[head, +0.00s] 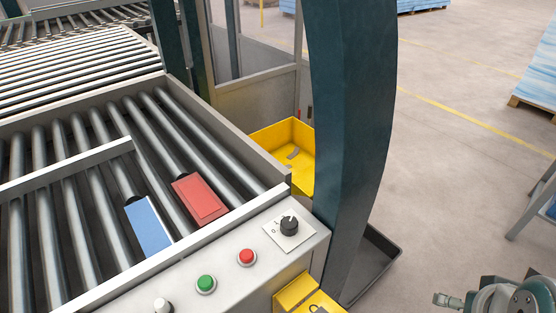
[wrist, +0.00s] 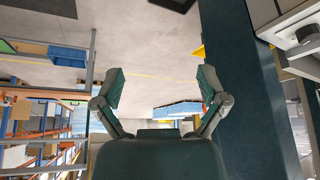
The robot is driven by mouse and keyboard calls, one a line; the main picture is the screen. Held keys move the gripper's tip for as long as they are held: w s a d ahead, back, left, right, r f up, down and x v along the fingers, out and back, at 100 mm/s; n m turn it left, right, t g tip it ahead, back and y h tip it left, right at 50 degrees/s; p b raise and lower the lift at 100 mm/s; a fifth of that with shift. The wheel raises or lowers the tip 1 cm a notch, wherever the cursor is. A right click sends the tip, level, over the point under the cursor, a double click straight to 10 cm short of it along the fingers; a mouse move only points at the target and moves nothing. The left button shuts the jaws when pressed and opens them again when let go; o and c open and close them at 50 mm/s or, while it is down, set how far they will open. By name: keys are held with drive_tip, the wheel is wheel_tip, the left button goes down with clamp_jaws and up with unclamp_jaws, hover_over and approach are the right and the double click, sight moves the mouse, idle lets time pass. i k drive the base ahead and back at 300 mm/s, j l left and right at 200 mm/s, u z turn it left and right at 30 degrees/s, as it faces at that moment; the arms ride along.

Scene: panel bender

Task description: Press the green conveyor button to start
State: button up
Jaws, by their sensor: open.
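The green button (head: 206,284) sits on the grey control panel (head: 226,273) at the front of the roller conveyor in the head view. A red button (head: 247,257) is to its right and a black rotary knob (head: 288,226) farther right. A whitish knob or switch (head: 162,305) is to its left, cut by the frame edge. My gripper (wrist: 162,85) is open and empty in the wrist view, its two fingers spread wide. Part of my arm shows at the lower right of the head view, apart from the panel. The green button cannot be made out in the wrist view.
A thick dark teal post (head: 350,130) stands between the panel and my arm. A blue block (head: 148,224) and a red block (head: 199,198) lie on the rollers. A yellow bin (head: 270,137) is behind. Open floor (head: 450,170) lies to the right.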

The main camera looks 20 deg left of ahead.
sight(206, 283)
drive_tip(key=k+l+u, duration=0.1)
drive_tip(key=u, duration=2)
drive_tip(key=i, duration=0.1)
